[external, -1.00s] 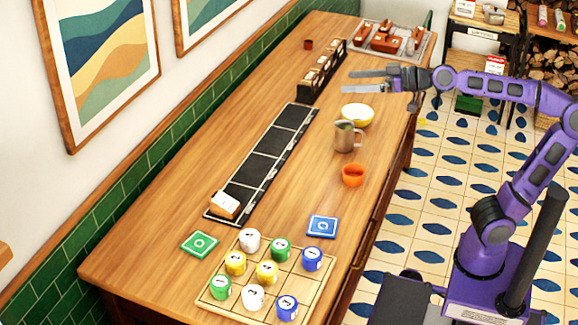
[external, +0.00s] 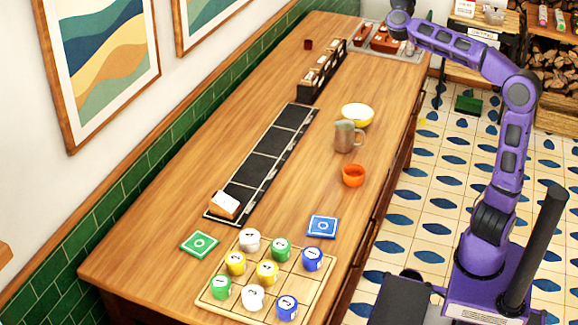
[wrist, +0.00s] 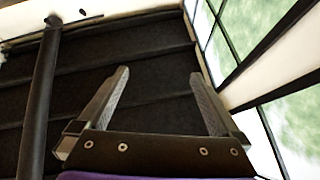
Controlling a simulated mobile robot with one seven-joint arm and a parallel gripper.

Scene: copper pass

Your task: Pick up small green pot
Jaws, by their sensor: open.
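I cannot make out a thing that is clearly a small green pot. In the external view, two small green numbered cylinders stand on the wooden grid board, a farther one (external: 280,249) and a nearer one (external: 220,287). In the wrist view my gripper (wrist: 159,73) is open, with nothing between its fingers. It faces dark, stepped surfaces and a bright window. In the external view my wrist (external: 400,18) is at the top edge, by the far end of the table, far from the green cylinders. My fingers are hidden there.
The long table (external: 180,190) bears a black strip (external: 262,160), a metal jug (external: 345,136), an orange cup (external: 353,175) and a yellow bowl (external: 357,114). The grid board (external: 322,262) is at the near end. A tray (external: 412,55) with reddish-brown pieces lies beneath my forearm.

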